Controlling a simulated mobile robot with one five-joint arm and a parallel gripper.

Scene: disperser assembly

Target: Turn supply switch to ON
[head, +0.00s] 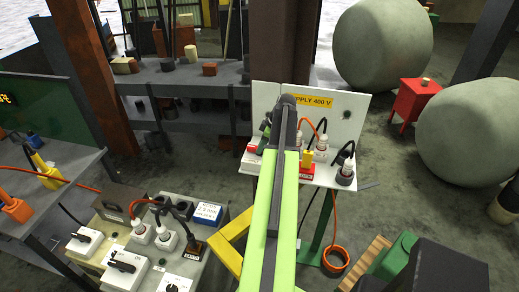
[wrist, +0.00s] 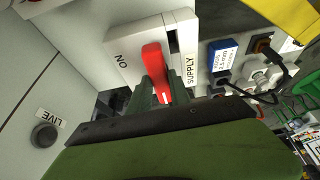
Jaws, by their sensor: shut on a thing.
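The supply switch (wrist: 128,38) is a white plate with a red lever (wrist: 153,58) in the wrist view. "ON" is printed on the plate and appears inverted; a label beside it reads "SUPPLY". My gripper (wrist: 162,92) has its dark green fingers on both sides of the lever's lower part and is shut on it. The lever stands lengthwise in the picture, slightly tilted; which marked position it is in I cannot tell. In the head view, my arm reaches to the white "SUPPLY 400 V" panel (head: 350,105) and hides the switch.
A dark round button or lamp (wrist: 45,135) marked "LIVE" is in the wrist view. Plugs and cables (head: 320,145) crowd the panel's shelf close to my arm. A bench with switches and plugs (head: 135,262) stands at the lower left. Large grey-green spheres (head: 383,45) stand at right.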

